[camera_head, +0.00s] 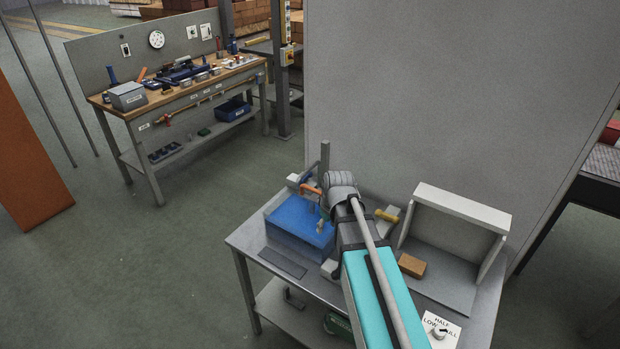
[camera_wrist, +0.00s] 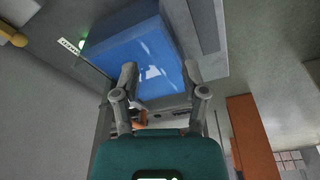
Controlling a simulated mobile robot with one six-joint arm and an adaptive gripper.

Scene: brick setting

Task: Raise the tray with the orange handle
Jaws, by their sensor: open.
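A blue block-like tray (camera_head: 299,219) sits on the left part of the grey bench. An orange handle (camera_head: 310,189) shows at its back edge, beside my wrist. The tray's blue face (camera_wrist: 140,50) fills the upper middle of the wrist view. My gripper (camera_wrist: 159,72) is open, its two fingers spread in front of the blue face with nothing clearly held. A bit of orange (camera_wrist: 140,118) shows low between the fingers, partly hidden by my gripper body. In the head view my arm hides the tray's right side; contact cannot be told.
The grey bench (camera_head: 283,264) also holds a tan brick (camera_head: 412,265), a pale upright frame (camera_head: 460,207), a yellow-ended handle (camera_head: 387,215) and a dial labelled LOW, HALF, FULL (camera_head: 439,331). A tall grey panel (camera_head: 440,90) stands behind.

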